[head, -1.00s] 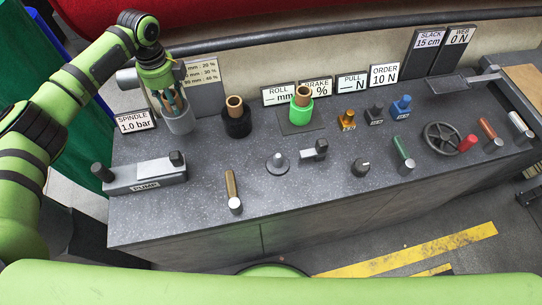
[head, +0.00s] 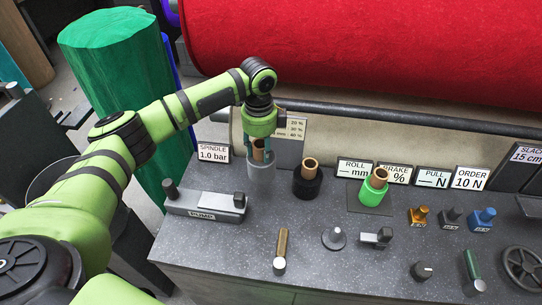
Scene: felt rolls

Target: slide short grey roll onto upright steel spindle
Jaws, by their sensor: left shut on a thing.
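The short grey roll (head: 261,171) stands upright at the back left of the dark speckled bench, with its copper-coloured core showing at the top. My left gripper (head: 260,148) comes down from above and is shut on the roll's upper end. The fingers partly hide the core. I cannot tell whether the roll's base touches the bench. A short upright steel post on a round base (head: 334,238), which looks like the spindle, stands bare nearer the front, to the right of the roll. My right gripper is not in view.
A black roll (head: 307,185) stands close right of the grey roll, and a green roll (head: 374,189) farther right. The pump block (head: 206,206) is in front left. A brown-handled lever (head: 281,248) and a small clamp-like block (head: 377,237) flank the post. Signs line the back.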

